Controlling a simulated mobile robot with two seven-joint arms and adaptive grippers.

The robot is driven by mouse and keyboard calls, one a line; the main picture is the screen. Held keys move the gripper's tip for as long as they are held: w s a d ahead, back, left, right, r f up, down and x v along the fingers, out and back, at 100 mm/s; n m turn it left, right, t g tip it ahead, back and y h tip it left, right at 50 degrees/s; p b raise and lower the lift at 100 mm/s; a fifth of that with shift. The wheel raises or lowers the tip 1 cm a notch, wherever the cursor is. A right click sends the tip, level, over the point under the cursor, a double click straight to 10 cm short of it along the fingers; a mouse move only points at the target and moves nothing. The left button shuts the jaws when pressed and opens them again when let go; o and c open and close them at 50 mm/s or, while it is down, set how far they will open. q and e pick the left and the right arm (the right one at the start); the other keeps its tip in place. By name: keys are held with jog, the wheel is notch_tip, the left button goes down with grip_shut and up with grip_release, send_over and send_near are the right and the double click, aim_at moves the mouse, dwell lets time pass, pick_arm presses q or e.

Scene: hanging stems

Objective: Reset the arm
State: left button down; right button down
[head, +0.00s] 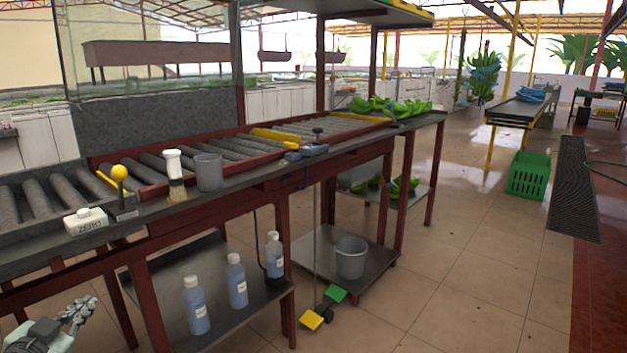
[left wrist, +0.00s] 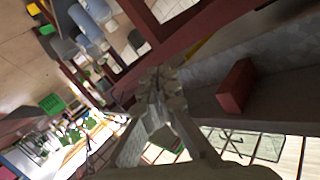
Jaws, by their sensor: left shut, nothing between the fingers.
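My left gripper (head: 78,312) shows at the bottom left of the head view, low in front of the roller bench and apart from it. It is shut and holds nothing. In the left wrist view its fingers (left wrist: 158,85) meet in the middle of the picture, with nothing between them. My right gripper is in neither view.
The roller bench (head: 345,149) carries a ZERO box (head: 86,221), a grey cup (head: 208,172) and green bananas (head: 388,107). Bottles (head: 237,281) and a bucket (head: 351,258) stand on lower shelves. A green crate (head: 528,175) stands on open tiled floor at right.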

pick_arm(q)
jog(key=s+d+f+n+g+y, duration=0.15)
jog(key=s+f+g, duration=0.35)
jog(key=f, duration=0.8)
jog(key=s+d+f+g+h, duration=0.1)
jog(key=s+d+f+g, duration=0.2)
jog(key=s+d+f, duration=0.4)
jog(key=s+d+f+g+h, duration=0.1)
jog(key=s+d+f+g, duration=0.3)
jog(key=s+d+f, duration=0.4)
jog(key=s+f, duration=0.3)
jog(key=s, duration=0.2)
jog(key=shift+d+n, duration=0.25)
jog(key=shift+n, duration=0.1)
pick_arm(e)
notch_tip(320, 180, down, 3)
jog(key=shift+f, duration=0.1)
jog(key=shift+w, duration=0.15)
